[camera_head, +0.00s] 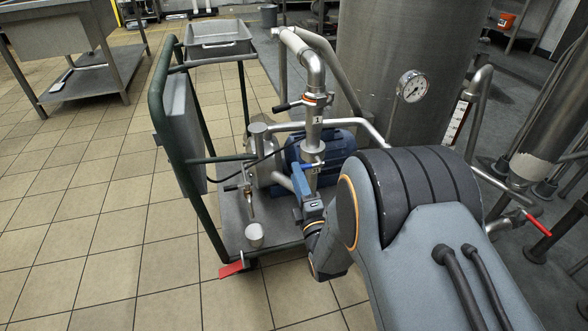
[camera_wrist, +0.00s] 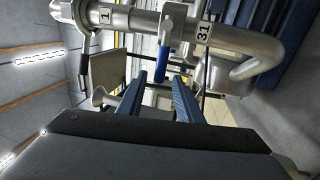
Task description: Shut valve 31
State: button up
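Valve 31 sits on the steel pipe; its label (camera_wrist: 204,33) is just right of it in the wrist view, and the label also shows in the head view (camera_head: 315,169). Its blue lever (camera_wrist: 160,62) hangs downward in the wrist view, across the line of the pipe. My gripper (camera_wrist: 160,78) is open, its two blue fingers apart on either side of the lever's free end, with gaps showing. In the head view my gripper (camera_head: 302,181) is beside the valve, and the lever cannot be told apart from my fingers there.
Valve 1, with a black lever (camera_head: 290,105), is higher on the same pipe. A blue motor (camera_head: 335,146) stands behind it. The green-framed trolley (camera_head: 163,140) is at left, with a red pedal (camera_head: 232,270). A large tank (camera_head: 400,50) stands behind. Tiled floor at left is clear.

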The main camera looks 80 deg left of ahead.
jog(key=shift+p+v, duration=0.3)
jog(key=shift+v, duration=1.95)
jog(key=shift+w, duration=0.1)
